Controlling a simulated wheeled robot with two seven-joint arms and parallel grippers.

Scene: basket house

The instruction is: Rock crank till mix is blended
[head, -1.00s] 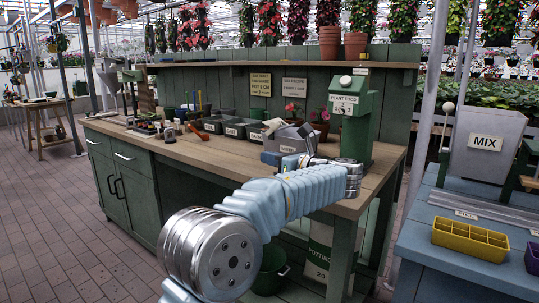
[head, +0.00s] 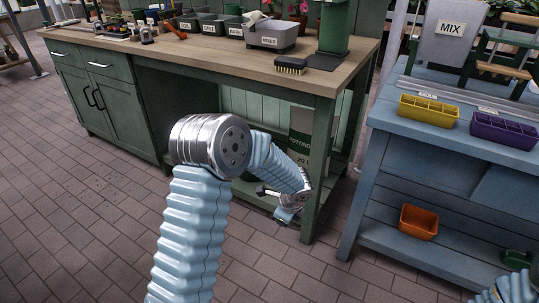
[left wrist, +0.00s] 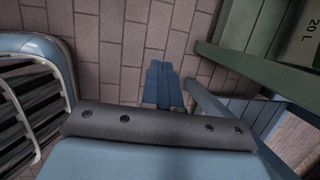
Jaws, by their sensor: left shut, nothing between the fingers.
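A grey bin labelled MIX (head: 447,45) stands on the blue bench at the upper right of the head view, its top cut off by the frame edge. The pale knob beside it, seen earlier, is out of view. My left gripper (head: 283,215) hangs low in front of the green bench's right leg, well apart from the bin. In the left wrist view its blue fingers (left wrist: 161,84) are together with nothing between them, over brick floor. Part of my right arm shows at the lower right corner, but its gripper does not clearly show.
The blue bench (head: 395,107) bears a yellow tray (head: 428,111) and a purple tray (head: 503,131). An orange box (head: 418,222) is on its lower shelf. The green bench (head: 205,57) holds grey bins and a brush (head: 291,66). Brick floor (head: 100,190) lies open at left.

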